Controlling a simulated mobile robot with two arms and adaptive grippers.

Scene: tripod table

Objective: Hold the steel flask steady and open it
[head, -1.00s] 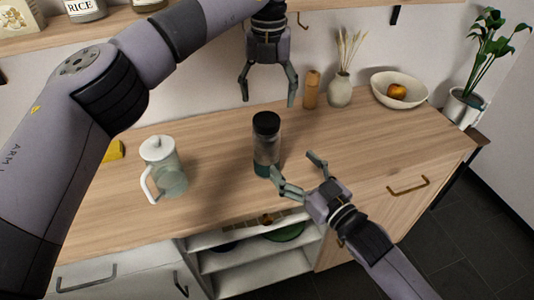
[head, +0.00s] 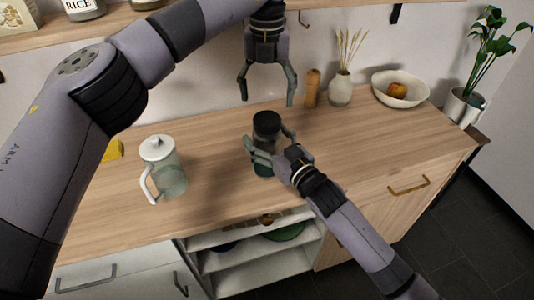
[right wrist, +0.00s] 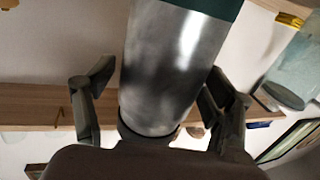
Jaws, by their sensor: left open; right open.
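The steel flask (head: 266,147) stands upright on the wooden counter, with a black lid (head: 267,122) on top and a dark green lower part. In the right wrist view its shiny steel body (right wrist: 172,65) fills the middle. My right gripper (head: 272,142) is open around the flask, one finger on each side; in the right wrist view a gap shows at the left finger, and contact at the right finger is unclear. My left gripper (head: 267,100) is open and empty, pointing down above and behind the lid.
A glass jug (head: 164,170) with a white lid stands to the left on the wooden counter (head: 215,205). Behind to the right are a wooden mill (head: 312,88), a vase (head: 340,90) and a bowl (head: 414,93) with an orange fruit. The counter right of my right arm is clear.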

